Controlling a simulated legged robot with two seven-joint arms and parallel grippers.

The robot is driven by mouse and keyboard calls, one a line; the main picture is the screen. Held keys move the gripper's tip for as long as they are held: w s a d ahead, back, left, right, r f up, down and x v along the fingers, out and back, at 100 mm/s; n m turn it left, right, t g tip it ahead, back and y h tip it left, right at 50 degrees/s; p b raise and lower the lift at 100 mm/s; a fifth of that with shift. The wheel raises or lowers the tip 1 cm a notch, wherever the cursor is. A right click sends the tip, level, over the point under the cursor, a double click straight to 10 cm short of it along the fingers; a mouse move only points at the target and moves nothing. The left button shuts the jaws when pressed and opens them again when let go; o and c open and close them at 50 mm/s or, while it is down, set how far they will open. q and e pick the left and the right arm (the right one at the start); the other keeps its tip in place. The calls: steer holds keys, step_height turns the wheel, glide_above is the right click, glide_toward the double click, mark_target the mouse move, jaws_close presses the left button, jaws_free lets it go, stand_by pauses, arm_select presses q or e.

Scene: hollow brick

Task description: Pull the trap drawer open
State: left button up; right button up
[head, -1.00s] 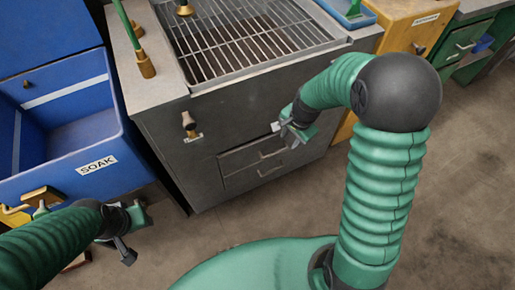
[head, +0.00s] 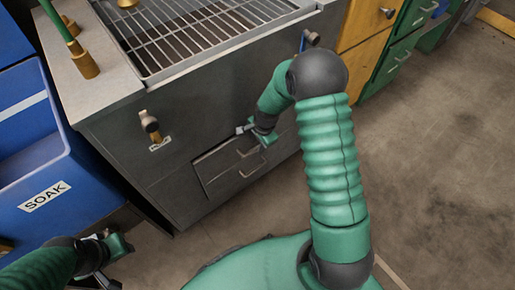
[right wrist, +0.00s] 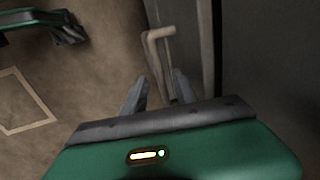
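The drawer front looks shut. I cannot read which one is the trap drawer. My right gripper (head: 255,132) is close to the cabinet front. In the right wrist view its fingers (right wrist: 158,92) are apart and empty, with a bar handle (right wrist: 157,55) just beyond the tips. My left gripper (head: 113,262) is low at the left, open and empty, away from the cabinet.
A blue bin (head: 40,165) marked SOAK stands left of the cabinet. A knob (head: 150,122) sticks out of the cabinet front. Yellow (head: 365,22) and green (head: 400,50) cabinets stand at the right. The floor (head: 430,170) at the right is clear.

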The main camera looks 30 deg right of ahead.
steer(key=shift+w+d+f, duration=0.1)
steer(key=shift+w+f, duration=0.05)
steer(key=shift+f, duration=0.55)
steer(key=shift+r, duration=0.1)
steer(key=shift+c, duration=0.4)
jaws_close()
stand_by(0.4)
